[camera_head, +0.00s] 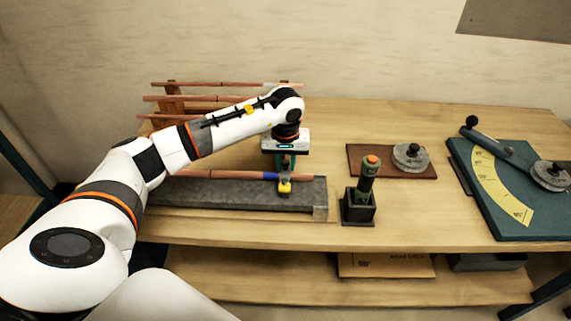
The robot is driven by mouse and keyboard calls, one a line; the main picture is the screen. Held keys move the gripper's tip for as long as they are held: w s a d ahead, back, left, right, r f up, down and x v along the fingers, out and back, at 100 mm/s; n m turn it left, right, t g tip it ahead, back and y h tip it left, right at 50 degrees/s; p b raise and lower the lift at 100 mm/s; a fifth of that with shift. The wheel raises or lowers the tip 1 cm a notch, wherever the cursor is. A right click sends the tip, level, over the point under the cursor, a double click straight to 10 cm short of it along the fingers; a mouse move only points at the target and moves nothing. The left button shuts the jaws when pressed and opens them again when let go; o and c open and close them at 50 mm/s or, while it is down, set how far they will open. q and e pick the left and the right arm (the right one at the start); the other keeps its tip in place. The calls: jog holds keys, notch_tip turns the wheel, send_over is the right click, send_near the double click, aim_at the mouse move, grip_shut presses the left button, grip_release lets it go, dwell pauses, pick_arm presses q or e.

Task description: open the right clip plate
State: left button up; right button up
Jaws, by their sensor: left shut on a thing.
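My left gripper (285,168) points down over the right end of a long grey block (235,196). It is shut on the right clip plate (284,188), which shows as a small yellow piece just below the fingers. The gripper hides much of the plate, and I cannot tell how far it is open. A copper pipe (222,174) lies along the block, with a blue band (270,176) close left of the fingers. My left arm hides the block's left part. My right gripper is not in view.
Several copper pipes (228,84) rest on a wooden rack behind my arm. A green torch-like tool (366,180) stands in a dark holder (358,209). A brown mat (360,160) bears a grey disc (411,157). A teal board (480,205) with a lever is at right.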

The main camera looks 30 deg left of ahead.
pick_arm(q)
jog(key=shift+w+a+r, duration=0.15)
jog(key=shift+w+a+r+g+h+b, duration=0.1)
jog(key=shift+w+a+g+h+b, duration=0.3)
jog(key=shift+w+g, duration=0.3)
jog(key=shift+w+a+g+h+b, duration=0.4)
jog(key=shift+w+g+b, duration=0.15)
jog(key=shift+g+b, duration=0.1)
jog(key=shift+f, duration=0.2)
